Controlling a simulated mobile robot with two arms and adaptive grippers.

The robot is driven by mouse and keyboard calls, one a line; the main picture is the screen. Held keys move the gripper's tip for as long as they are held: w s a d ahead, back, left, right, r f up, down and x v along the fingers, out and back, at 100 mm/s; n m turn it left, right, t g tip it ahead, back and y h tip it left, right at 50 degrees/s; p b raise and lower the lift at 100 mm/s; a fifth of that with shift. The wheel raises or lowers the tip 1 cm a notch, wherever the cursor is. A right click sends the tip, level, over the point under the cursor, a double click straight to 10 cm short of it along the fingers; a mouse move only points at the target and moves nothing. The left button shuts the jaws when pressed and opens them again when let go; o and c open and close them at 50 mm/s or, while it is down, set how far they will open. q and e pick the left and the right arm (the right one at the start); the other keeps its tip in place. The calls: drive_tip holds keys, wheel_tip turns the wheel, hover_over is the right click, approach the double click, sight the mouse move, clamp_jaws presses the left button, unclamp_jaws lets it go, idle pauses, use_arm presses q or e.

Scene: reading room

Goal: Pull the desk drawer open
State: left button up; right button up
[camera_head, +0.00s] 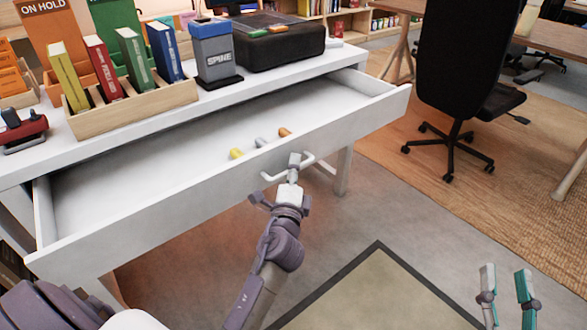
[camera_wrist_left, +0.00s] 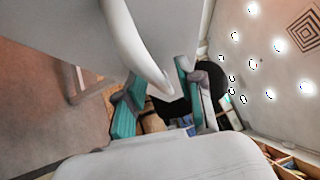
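The white desk drawer (camera_head: 150,195) is pulled well out from under the desk top, its inside showing. Its pale bar handle (camera_head: 306,160) is on the drawer front, and it shows large in the left wrist view (camera_wrist_left: 138,48). My left gripper (camera_head: 290,178) is at the handle. In the left wrist view its teal fingers (camera_wrist_left: 157,100) stand apart, with the handle's curved end between them, close to the right finger. A gap shows beside the left finger; contact is unclear. My right gripper (camera_head: 506,285) is open and empty, low at the right over the floor.
Inside the drawer lie several small items, including a yellow one (camera_head: 236,154). On the desk top (camera_head: 262,88) stand a wooden book rack (camera_head: 135,113), a grey-blue "SPINE" holder (camera_head: 213,58) and a black case (camera_head: 282,50). An office chair (camera_head: 462,75) stands at the right. Floor before the drawer is clear.

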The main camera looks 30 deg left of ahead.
use_arm(q)
drive_tip(key=v, duration=0.7)
drive_tip(key=shift+s+d, duration=0.15)
drive_tip(key=shift+s, duration=0.1)
drive_tip(key=shift+f, duration=0.1)
